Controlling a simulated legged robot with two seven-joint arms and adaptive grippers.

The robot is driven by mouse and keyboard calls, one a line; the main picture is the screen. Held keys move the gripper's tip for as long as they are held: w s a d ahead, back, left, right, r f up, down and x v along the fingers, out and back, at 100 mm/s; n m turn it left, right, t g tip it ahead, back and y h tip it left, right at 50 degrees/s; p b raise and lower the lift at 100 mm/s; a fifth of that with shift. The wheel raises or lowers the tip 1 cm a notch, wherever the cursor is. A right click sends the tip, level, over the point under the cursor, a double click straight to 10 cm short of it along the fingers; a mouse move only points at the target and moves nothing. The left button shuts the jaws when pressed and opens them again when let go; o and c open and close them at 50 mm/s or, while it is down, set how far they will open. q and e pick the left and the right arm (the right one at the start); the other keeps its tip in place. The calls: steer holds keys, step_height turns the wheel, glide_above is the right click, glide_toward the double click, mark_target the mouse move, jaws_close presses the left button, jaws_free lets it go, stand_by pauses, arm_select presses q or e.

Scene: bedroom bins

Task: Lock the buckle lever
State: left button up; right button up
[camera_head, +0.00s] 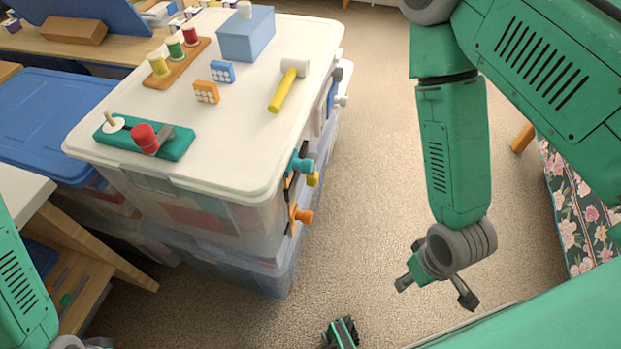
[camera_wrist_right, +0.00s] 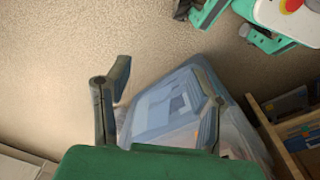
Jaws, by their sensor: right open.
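A green board (camera_head: 120,137) lies on the near left corner of a white bin lid (camera_head: 238,150) in the head view. It carries a grey lever with a red knob (camera_head: 146,136) and a white disc with a peg (camera_head: 112,124); this looks like the buckle, but I cannot tell its lock state. My right gripper (camera_head: 436,292) hangs open and empty over the carpet, well right of the bin. Its open fingers also show in the right wrist view (camera_wrist_right: 160,80).
A blue box (camera_head: 245,36), a hammer (camera_head: 287,88), small blocks (camera_head: 206,92) and a spool rack (camera_head: 176,62) stand on the lid. Coloured knobs (camera_head: 302,164) stick out of the bin's right side. Open carpet (camera_head: 375,130) lies between bin and right arm.

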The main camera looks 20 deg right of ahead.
steer(key=shift+c, duration=0.2)
steer(key=n+t+y+b, duration=0.9)
steer(key=n+y+b, duration=0.25)
steer(key=y, duration=0.35)
glide_toward(318, 177)
steer(key=shift+m, duration=0.35)
steer(key=b+x, duration=0.3)
steer(key=x, duration=0.8)
steer(key=shift+w+a+f+b, duration=0.2)
steer(key=shift+w+b, duration=0.05)
steer(key=shift+b, duration=0.15)
jaws_close()
